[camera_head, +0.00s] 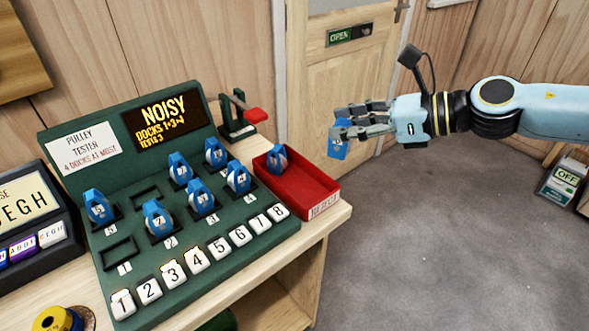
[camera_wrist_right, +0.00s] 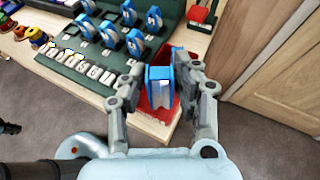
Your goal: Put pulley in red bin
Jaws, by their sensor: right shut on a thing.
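My right gripper (camera_head: 362,122) is shut on a blue pulley (camera_head: 339,142) and holds it in the air, right of the red bin (camera_head: 325,201) and higher in the picture. In the right wrist view the held pulley (camera_wrist_right: 160,88) sits between the two fingers, with the red bin (camera_wrist_right: 150,111) partly hidden behind it. Another blue pulley (camera_head: 277,159) stands inside the bin near its far left end. Several blue pulleys, such as the front one (camera_head: 158,219), stand in docks on the green pulley tester (camera_head: 75,184). My left gripper is not in view.
The tester display (camera_head: 163,118) reads "NOISY" with docks listed below. Two docks are empty, one at the front left (camera_head: 120,254) and one in the back row (camera_head: 146,194). A red-handled device (camera_head: 240,116) stands behind the bin. Floor is open right of the bench.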

